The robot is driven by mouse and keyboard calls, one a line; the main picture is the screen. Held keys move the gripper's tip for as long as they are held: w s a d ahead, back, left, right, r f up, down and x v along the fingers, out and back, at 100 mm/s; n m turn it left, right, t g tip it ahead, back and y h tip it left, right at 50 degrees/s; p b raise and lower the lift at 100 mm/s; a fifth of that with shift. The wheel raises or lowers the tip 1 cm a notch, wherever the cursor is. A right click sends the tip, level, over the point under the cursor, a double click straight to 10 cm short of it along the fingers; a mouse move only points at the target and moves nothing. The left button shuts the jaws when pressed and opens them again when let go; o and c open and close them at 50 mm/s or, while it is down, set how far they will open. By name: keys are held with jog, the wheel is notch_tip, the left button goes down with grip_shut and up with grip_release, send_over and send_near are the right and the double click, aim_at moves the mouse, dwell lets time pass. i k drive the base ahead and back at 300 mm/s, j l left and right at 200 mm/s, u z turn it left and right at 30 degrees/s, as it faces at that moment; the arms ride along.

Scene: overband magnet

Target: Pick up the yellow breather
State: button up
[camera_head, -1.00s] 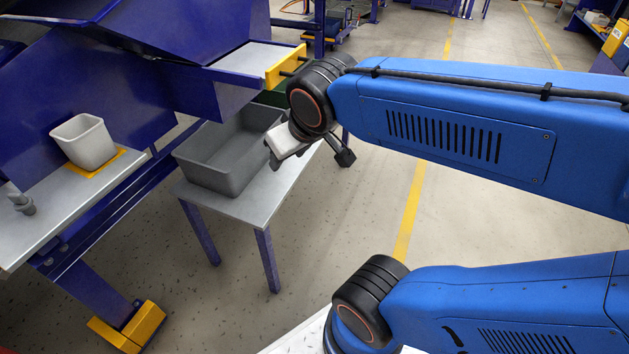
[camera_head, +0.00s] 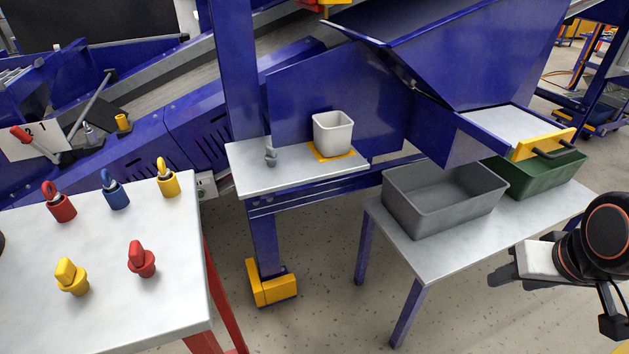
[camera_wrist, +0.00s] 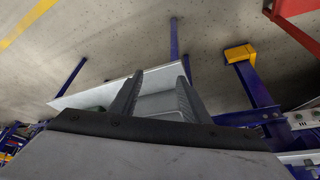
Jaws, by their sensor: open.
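Several yellow items show in the head view, and I cannot tell for certain which is the breather. A yellow winged plug-like piece (camera_head: 72,277) stands at the front of the white-topped table at left. A yellow padlock-like piece (camera_head: 167,179) stands at that table's back right. A small yellow cap (camera_head: 122,123) sits on the blue conveyor frame behind. My gripper (camera_head: 505,273) is at the far right, well away from all three. In the wrist view my gripper (camera_wrist: 160,78) has its two fingers apart with nothing held; no yellow piece shows between them.
The white-topped table (camera_head: 185,303) also holds a red plug-like piece (camera_head: 141,259), a red padlock (camera_head: 58,203) and a blue padlock (camera_head: 115,191). A shelf (camera_head: 255,182) holds a white bin (camera_head: 333,133). A grey crate (camera_head: 425,218) and green crate (camera_head: 545,178) stand on another table.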

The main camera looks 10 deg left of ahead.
aim_at(69, 278)
jog(key=k+u, duration=0.1)
jog(key=k, duration=0.55)
jog(key=u, duration=1.55)
jog(key=k+l+u, duration=0.2)
jog(key=l, duration=0.2)
jog(key=l+u, duration=0.2)
jog(key=l, duration=0.25)
